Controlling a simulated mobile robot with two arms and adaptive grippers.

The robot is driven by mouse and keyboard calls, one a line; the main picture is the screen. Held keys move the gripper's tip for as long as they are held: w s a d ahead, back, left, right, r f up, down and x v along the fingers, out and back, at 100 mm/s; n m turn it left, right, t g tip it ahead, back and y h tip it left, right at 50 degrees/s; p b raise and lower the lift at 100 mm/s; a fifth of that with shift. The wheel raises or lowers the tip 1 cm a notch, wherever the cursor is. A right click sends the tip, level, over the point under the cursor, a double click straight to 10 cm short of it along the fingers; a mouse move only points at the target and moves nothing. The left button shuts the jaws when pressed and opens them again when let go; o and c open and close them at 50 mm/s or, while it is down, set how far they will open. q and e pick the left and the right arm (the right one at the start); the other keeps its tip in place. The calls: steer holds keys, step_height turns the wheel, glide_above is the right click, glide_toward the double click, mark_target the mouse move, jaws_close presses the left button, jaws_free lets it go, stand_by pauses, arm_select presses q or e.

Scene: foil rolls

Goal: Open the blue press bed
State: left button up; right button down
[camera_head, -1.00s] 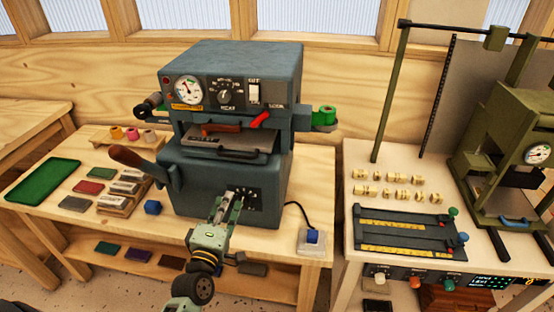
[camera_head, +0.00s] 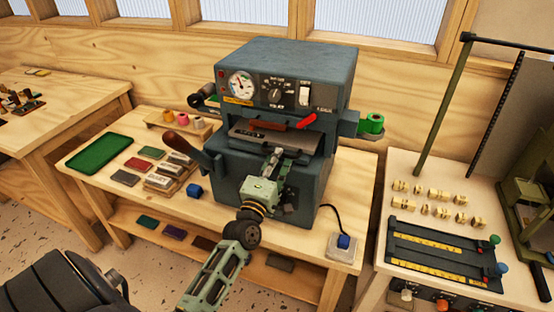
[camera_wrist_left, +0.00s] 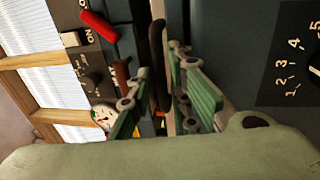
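The blue-grey press (camera_head: 285,65) stands on the wooden bench, with a gauge, dial and switch on its upper front. Its bed (camera_head: 245,133) is a grey plate in the front slot, with a dark bar handle along its front edge. My left gripper (camera_head: 274,160) is in front of the press at the height of this handle and partly covers it. In the left wrist view the two green fingers (camera_wrist_left: 162,88) stand apart, with the dark handle (camera_wrist_left: 156,50) between them. Whether they touch it is unclear. My right gripper is not in view.
A wooden-handled lever (camera_head: 177,142) sticks out left of the press. A green tray (camera_head: 100,152) and several coloured blocks lie further left. A blue-button box (camera_head: 343,243) sits at the bench's front right. Another table with a ruled fixture (camera_head: 440,255) stands at right.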

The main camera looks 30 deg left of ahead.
arm_select(q)
steer(key=shift+c, duration=0.5)
jaws_close()
steer(key=shift+s+d, duration=0.1)
